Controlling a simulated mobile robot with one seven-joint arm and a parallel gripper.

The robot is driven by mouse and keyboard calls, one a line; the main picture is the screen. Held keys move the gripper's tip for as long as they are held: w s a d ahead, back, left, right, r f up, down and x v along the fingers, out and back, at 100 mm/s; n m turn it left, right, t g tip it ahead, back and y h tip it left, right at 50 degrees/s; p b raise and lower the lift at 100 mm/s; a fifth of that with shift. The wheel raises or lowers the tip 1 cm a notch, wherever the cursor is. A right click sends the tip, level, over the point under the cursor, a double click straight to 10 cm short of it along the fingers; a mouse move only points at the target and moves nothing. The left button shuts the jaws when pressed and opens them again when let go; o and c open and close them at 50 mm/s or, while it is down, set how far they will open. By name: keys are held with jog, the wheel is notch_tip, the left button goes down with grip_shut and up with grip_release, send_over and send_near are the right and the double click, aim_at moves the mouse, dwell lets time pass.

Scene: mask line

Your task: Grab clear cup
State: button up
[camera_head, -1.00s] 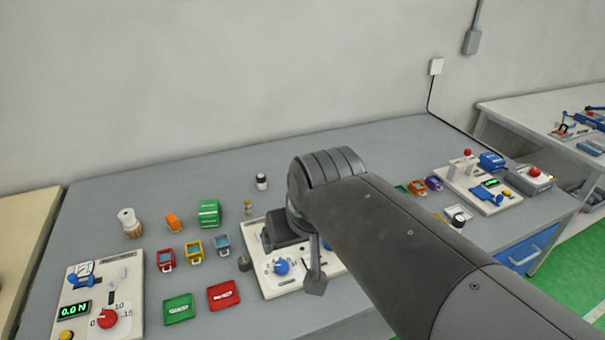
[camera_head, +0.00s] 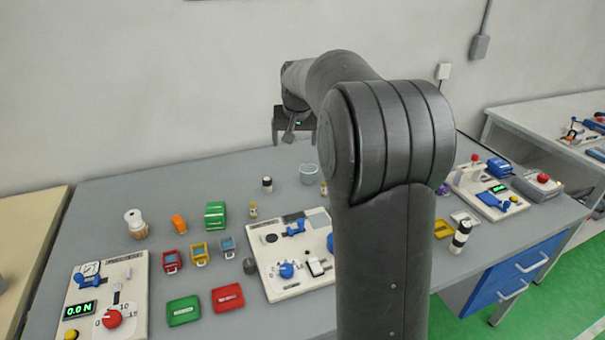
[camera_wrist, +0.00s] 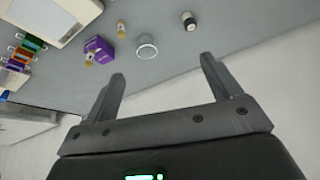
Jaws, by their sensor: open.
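The clear cup (camera_head: 309,173) stands on the grey table towards the back, just left of my arm in the head view. In the wrist view the clear cup (camera_wrist: 147,47) shows as a pale ring beyond the fingertips, roughly in line with the gap between them. My gripper (camera_head: 293,138) is raised near the back wall, above and slightly left of the cup in the head view. In the wrist view my gripper (camera_wrist: 163,68) is open with nothing between its fingers. The cup is apart from both fingers.
A black-and-white bottle (camera_head: 267,184) and a small amber vial (camera_head: 253,210) stand left of the cup. A purple item (camera_wrist: 98,50) shows near it in the wrist view. A white control panel (camera_head: 270,262) lies in front. My arm hides part of the table's middle right.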

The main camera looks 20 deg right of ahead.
jog(key=w+d+f+m, duration=0.1)
jog(key=w+d+f, duration=0.7)
jog(key=w+f, duration=0.3)
send_near(309, 168)
notch_tip(309, 168, down, 2)
jog(key=a, duration=0.1)
jog(key=shift+m+g, duration=0.3)
jog(key=shift+m, duration=0.1)
jog(key=shift+x, duration=2.85)
jog(key=shift+s+d+f, duration=0.1)
jog(key=shift+s, duration=0.05)
jog(key=c, duration=1.1)
